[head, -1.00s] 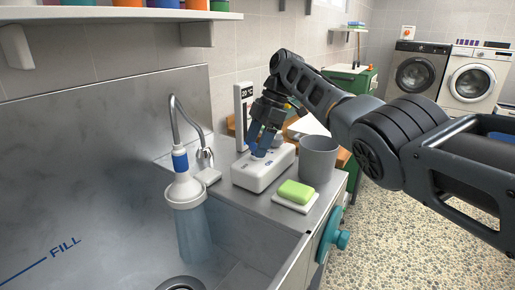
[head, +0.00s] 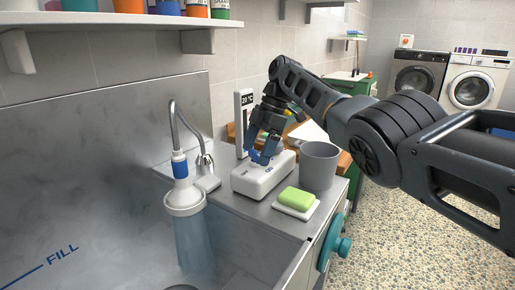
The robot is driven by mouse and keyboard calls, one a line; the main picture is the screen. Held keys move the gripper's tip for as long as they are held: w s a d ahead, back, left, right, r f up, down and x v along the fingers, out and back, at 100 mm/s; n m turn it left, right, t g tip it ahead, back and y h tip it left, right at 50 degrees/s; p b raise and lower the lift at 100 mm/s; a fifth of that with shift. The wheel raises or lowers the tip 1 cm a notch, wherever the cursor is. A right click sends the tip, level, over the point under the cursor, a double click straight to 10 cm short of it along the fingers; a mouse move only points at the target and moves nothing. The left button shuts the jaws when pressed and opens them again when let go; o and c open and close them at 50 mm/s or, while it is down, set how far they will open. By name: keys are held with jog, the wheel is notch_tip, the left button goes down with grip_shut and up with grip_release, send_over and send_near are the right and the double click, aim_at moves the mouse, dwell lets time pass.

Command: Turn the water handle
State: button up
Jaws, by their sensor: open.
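A teal round handle (head: 336,244) sticks out from the front side of the steel counter, below the soap. A metal tap (head: 205,166) with a small lever stands at the sink's back right. I cannot tell which of these the task calls the water handle. My gripper (head: 262,155) is open, pointing down at the top of a white box (head: 263,183) marked with blue lettering. Whether it touches the box is unclear. It is apart from both handles.
A grey cup (head: 319,166) and green soap (head: 296,198) on a white dish stand right of the box. A white display post (head: 243,118) stands behind it. The steel sink (head: 95,170) fills the left. A shelf (head: 110,18) hangs above. The floor at right is clear.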

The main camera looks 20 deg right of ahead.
jog(key=v, duration=0.7)
jog(key=shift+d+r, duration=0.2)
jog(key=shift+r, duration=0.15)
jog(key=shift+c, duration=0.2)
dwell(0.8)
